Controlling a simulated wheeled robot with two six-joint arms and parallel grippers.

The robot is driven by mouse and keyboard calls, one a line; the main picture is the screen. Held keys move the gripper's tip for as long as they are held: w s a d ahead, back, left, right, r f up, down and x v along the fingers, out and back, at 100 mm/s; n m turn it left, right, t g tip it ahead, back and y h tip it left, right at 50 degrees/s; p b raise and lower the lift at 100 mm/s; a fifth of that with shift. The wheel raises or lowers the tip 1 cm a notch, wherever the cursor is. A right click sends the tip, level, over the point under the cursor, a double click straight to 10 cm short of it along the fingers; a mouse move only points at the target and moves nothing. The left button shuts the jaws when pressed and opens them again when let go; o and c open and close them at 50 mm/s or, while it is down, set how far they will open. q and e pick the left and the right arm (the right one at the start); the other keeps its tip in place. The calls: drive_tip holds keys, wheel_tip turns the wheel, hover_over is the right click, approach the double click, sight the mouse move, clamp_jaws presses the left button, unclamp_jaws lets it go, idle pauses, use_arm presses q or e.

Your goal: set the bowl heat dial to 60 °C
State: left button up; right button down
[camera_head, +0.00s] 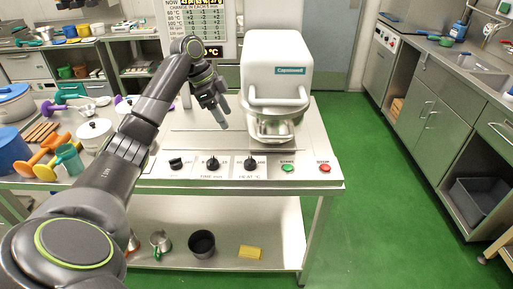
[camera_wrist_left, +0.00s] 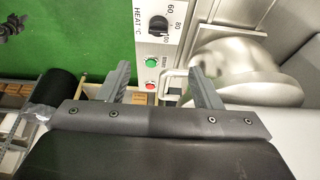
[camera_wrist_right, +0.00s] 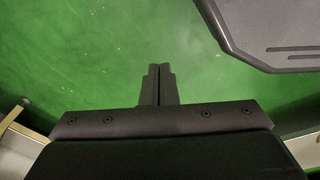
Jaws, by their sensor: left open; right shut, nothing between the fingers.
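The heat dial (camera_head: 250,163) is a black knob on the front panel of the mixer table, the rightmost of the black knobs. In the left wrist view the heat dial (camera_wrist_left: 157,25) shows beside the marks 60, 80 and 100 and the label HEAT °C. I cannot tell which mark its pointer meets. My left gripper (camera_head: 221,116) is above the table, left of the mixer bowl, away from the dial. In its wrist view the left gripper (camera_wrist_left: 158,72) is open and empty. My right gripper (camera_wrist_right: 160,69) is shut and empty over green floor.
The white mixer (camera_head: 277,65) with its metal bowl (camera_head: 270,127) stands behind the dial. A green start button (camera_head: 287,168) and red stop button (camera_head: 325,167) sit right of it. A sign with a temperature table (camera_head: 194,22) stands behind. Pots and scoops crowd the left.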

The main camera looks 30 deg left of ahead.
use_arm(q)
drive_tip(key=p, duration=0.1)
approach(249, 159)
drive_tip(key=p+x, duration=0.1)
drive_tip(key=x, duration=0.7)
drive_tip(key=shift+p, duration=0.4)
drive_tip(key=shift+f, duration=0.35)
use_arm(e)
drive_tip(key=r, duration=0.1)
drive_tip(key=s+r, duration=0.1)
drive_tip(key=r, duration=0.1)
drive_tip(key=shift+s, duration=0.1)
drive_tip(key=shift+s, duration=0.1)
